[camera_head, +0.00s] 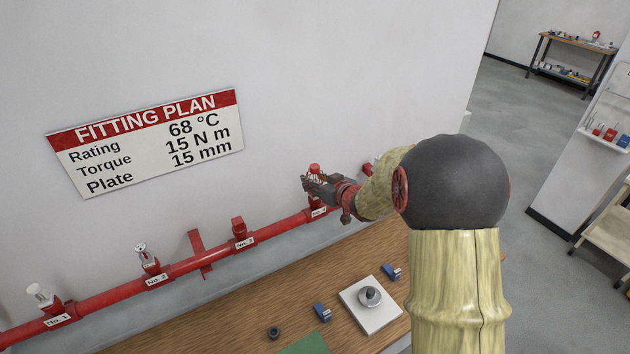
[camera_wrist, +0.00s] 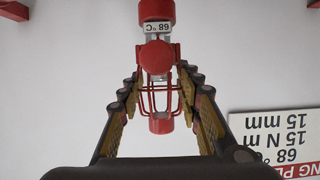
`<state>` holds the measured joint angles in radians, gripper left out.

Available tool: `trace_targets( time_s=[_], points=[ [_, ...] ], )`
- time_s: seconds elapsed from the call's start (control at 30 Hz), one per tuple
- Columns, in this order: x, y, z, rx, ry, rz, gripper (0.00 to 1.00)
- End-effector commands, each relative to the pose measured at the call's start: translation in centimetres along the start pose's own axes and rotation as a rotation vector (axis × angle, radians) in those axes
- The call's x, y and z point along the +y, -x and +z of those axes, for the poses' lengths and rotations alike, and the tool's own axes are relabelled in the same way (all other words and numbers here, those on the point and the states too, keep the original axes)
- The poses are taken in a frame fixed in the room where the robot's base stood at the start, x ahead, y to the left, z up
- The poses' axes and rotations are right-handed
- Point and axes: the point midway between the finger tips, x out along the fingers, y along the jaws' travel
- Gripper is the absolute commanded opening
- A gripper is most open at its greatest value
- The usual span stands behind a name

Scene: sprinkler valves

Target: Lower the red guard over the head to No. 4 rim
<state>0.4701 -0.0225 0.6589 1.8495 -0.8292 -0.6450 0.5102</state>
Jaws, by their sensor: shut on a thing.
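The red guard (camera_wrist: 161,122) is a wire cage between the fingers of my gripper (camera_wrist: 161,105) in the wrist view, which is upside down. My gripper is shut on it. The cage bars lead toward a red block (camera_wrist: 155,57) and a "68 °C" tag (camera_wrist: 157,27) at the red No. 4 fitting (camera_wrist: 157,9). The bars appear around or in front of the sprinkler head, which is mostly hidden. In the head view, my gripper (camera_head: 316,186) is at the No. 4 outlet, above its label (camera_head: 318,212). A red top (camera_head: 315,168) shows above the fingers. I cannot tell whether the guard touches the rim.
The red pipe (camera_head: 110,299) runs along the wall, with heads at No. 1 (camera_head: 40,293) and No. 2 (camera_head: 141,250). No. 3 (camera_head: 239,228) has a red top. The wooden bench (camera_head: 255,290) holds a white plate (camera_head: 370,308) and blue blocks (camera_head: 322,312).

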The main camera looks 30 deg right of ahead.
Motion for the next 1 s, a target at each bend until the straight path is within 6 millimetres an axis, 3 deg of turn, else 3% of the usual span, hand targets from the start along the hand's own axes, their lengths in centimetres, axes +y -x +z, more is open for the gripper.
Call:
trace_targets(
  time_s=[1.0],
  points=[
    [0.0, -0.9, 2.1, 0.002, 0.001, 0.0, 0.0]
  ],
)
